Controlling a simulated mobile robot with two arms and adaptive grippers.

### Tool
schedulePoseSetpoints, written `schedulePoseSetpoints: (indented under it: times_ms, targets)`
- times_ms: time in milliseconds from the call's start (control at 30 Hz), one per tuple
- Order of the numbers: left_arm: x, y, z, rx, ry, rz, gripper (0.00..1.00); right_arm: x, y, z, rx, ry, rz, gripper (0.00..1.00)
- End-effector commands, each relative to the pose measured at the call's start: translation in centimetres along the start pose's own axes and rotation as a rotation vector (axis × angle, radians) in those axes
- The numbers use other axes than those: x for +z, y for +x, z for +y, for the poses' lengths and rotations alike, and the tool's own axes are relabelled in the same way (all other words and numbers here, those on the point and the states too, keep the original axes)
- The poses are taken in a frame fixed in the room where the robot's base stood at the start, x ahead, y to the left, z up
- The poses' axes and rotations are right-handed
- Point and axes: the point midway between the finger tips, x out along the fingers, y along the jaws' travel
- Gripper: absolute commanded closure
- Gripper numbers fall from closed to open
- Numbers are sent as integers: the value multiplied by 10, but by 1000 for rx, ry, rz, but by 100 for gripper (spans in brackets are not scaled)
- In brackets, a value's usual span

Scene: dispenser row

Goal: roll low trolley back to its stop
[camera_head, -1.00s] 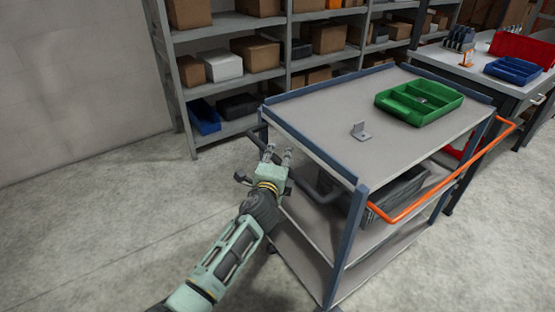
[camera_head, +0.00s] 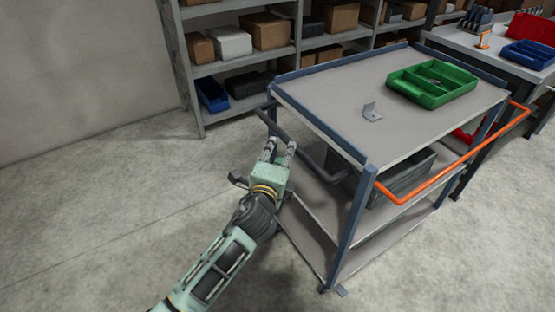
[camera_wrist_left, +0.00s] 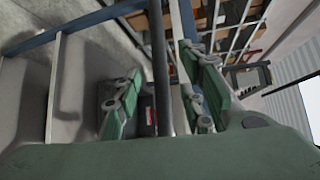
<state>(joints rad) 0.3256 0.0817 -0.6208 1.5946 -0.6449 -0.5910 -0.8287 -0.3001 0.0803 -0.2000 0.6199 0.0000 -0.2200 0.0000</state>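The trolley (camera_head: 318,92) has a grey top, blue posts and lower shelves. It stands on the concrete floor at centre right in the head view. A dark grey handle bar (camera_head: 293,140) runs along its left end, and an orange handle (camera_head: 455,165) along its right side. My left gripper (camera_head: 280,146) is at the dark bar, with its fingers apart. In the left wrist view the dark bar (camera_wrist_left: 159,60) runs between the open fingers of my left gripper (camera_wrist_left: 160,100). Whether the fingers touch it I cannot tell. My right gripper is not in view. No stop can be made out.
A green divided tray (camera_head: 420,97) and a small grey bracket (camera_head: 371,113) sit on the trolley top. A dark box (camera_head: 398,182) is on the shelf below. Shelving (camera_head: 190,70) stands behind; a workbench (camera_head: 455,45) is at the back right. Floor at left is clear.

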Motion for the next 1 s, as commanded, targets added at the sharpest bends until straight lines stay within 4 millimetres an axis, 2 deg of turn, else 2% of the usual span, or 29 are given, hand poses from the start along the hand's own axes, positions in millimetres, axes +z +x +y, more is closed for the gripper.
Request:
schedulePoseSetpoints:
  times_ms: [100, 233, 767, 867, 967, 1000]
  targets:
    - [0, -14, 1, 0, 0, 0, 63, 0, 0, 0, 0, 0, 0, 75]
    - [0, -22, 0, 1, -1, 0, 63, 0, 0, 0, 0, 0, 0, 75]
    - [0, -23, 2, 4, -3, -1, 63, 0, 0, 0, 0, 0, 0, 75]
    - [2, -22, 22, 40, -29, 0, 63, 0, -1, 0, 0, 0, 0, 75]
    - [5, -22, 70, 127, -102, -3, 63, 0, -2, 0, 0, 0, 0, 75]
    - [7, -24, 97, 174, -144, -6, 63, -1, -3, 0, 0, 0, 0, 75]
